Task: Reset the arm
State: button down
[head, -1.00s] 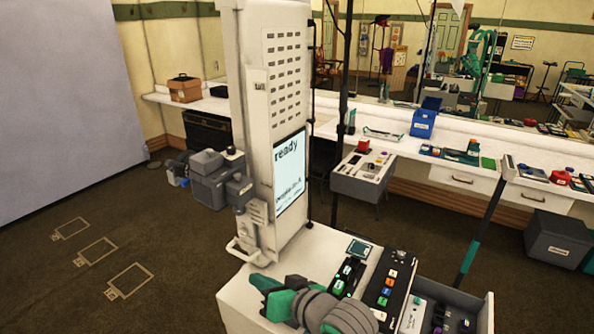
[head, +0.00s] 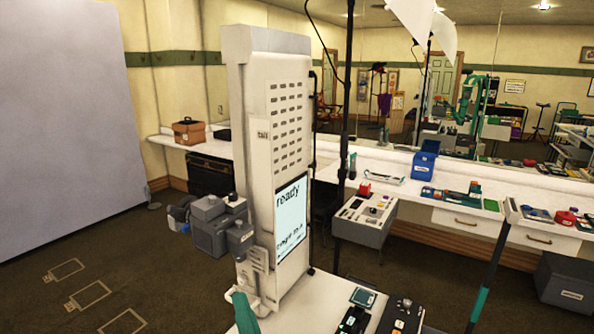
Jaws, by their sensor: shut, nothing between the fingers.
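A green part of my arm (head: 245,313) shows at the bottom edge, in front of the foot of a white tower. The rest of my arm is below the picture. My gripper's fingers cannot be made out in this view. A green robot figure (head: 468,103) shows small in the mirror at the back right; its gripper is too small to read.
The white tower (head: 250,130) with a "ready" screen (head: 291,215) and grey side boxes (head: 212,222) stands close ahead. Button boxes (head: 400,318) sit at the bottom edge. Behind runs a long white counter (head: 490,183) with a blue bin (head: 424,166). Floor at left is open.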

jog(key=s+d+f+m+g+h, duration=0.1)
jog(key=s+d+f+m+h, duration=0.1)
jog(key=s+f+h, duration=0.5)
jog(key=s+d+f+m+h, duration=0.2)
jog(key=s+d+f, duration=0.1)
jog(key=s+f, duration=0.8)
jog(key=s+d+f+n+g, duration=0.1)
jog(key=s+d+f+n, duration=0.2)
jog(key=s, duration=0.6)
jog(key=s+d+f+n+g, duration=0.1)
jog(key=s+d+f+n, duration=0.2)
jog(key=s+f, duration=0.3)
jog(key=s+n, duration=0.1)
jog(key=s, duration=0.3)
jog(key=shift+s+f+n+g, duration=0.15)
jog(key=shift+n+g, duration=0.15)
jog(key=shift+g, duration=0.1)
